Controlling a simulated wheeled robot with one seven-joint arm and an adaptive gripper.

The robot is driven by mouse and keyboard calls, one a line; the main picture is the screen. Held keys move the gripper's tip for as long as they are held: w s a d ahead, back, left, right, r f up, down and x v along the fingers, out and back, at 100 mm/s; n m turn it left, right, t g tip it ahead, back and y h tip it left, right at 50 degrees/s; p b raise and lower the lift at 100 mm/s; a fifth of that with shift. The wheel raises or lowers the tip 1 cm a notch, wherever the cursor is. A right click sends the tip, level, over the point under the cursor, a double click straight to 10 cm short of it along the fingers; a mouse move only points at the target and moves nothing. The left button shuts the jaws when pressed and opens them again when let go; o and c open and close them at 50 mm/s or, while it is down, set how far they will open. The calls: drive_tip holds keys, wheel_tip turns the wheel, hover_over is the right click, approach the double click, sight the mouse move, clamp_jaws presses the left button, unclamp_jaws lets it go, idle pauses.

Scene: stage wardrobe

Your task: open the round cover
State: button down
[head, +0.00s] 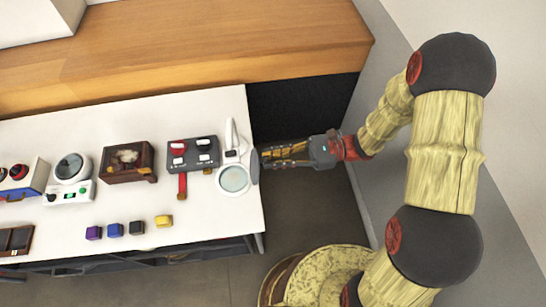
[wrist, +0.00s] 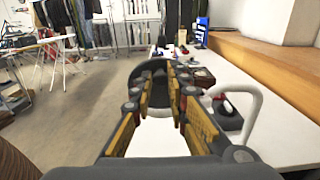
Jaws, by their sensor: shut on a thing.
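The round cover (head: 255,167) is a dark disc seen nearly edge-on in the head view. It stands tipped up at the right side of a white ring with a pale greenish glass (head: 234,179), near the table's right end. In the wrist view the cover (wrist: 150,68) is a dark round shape beyond the fingertips. My gripper (head: 265,155) reaches in from the right and is shut on the cover's edge; its fingers (wrist: 161,90) hide the exact contact. The glass is uncovered in the head view.
A white curved arm (head: 230,134) rises behind the ring and shows large at right in the wrist view (wrist: 254,105). A grey switch box (head: 193,153) with a red lever stands to the left. Several small coloured blocks (head: 137,228) lie near the table's front edge. A wooden ledge (head: 200,50) runs behind.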

drive_tip(key=shift+r, duration=0.1)
idle(0.4)
drive_tip(key=r+h+p, duration=0.1)
drive_tip(key=p, duration=0.2)
drive_tip(key=shift+s+a, duration=0.1)
drive_tip(key=shift+a, duration=0.3)
drive_tip(key=a+h+p, duration=0.1)
drive_tip(key=p, duration=0.1)
drive_tip(key=shift+p, duration=0.35)
drive_tip(key=c, duration=1.9)
unclamp_jaws()
drive_tip(key=shift+o, duration=0.8)
drive_tip(key=shift+d, duration=0.15)
drive_tip(key=v, duration=1.1)
drive_tip(key=shift+d+r, duration=0.25)
drive_tip(key=shift+d, duration=0.15)
